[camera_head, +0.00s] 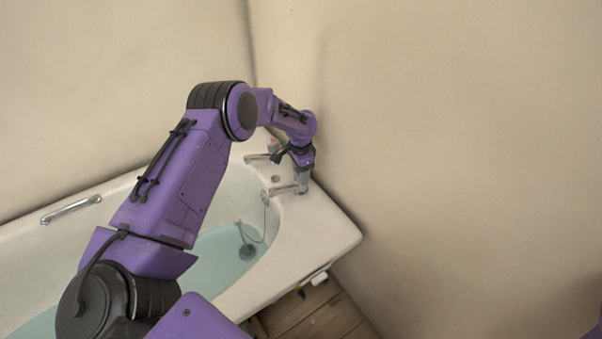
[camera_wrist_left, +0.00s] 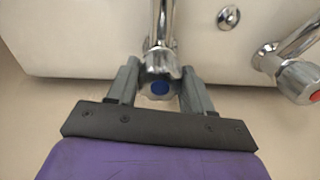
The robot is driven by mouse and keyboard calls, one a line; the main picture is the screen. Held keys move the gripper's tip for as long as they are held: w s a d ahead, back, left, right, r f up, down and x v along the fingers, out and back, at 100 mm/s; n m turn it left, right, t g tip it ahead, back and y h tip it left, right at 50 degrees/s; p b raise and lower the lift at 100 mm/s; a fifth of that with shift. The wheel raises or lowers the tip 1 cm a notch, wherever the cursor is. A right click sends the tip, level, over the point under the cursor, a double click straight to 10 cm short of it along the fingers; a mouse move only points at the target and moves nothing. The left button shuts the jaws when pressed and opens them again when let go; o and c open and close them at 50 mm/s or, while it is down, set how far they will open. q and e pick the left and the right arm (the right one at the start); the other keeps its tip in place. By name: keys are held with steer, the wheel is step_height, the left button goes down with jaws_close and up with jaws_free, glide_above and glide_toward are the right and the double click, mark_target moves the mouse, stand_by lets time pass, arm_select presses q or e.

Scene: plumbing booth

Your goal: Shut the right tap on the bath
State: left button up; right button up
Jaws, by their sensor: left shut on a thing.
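In the head view the gripper and wrist hide most of the handle. My right gripper is out of view.
The other tap (camera_head: 258,157), with a red-marked cap (camera_wrist_left: 305,76), stands close beside it. A chrome fitting (camera_wrist_left: 228,17) lies between them. A wall (camera_head: 430,150) rises right behind the taps. The bath holds water (camera_head: 222,262), with a plug on a chain.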

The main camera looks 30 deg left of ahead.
arm_select(q)
steer(key=shift+s+m, duration=0.1)
steer(key=shift+m, duration=0.2)
steer(key=o, duration=1)
steer(key=shift+a, duration=0.1)
steer(key=shift+o, duration=0.2)
steer(key=shift+r, duration=0.1)
steer(key=shift+r, duration=0.3)
step_height(320, 180, up, 10)
steer(key=shift+f, duration=0.1)
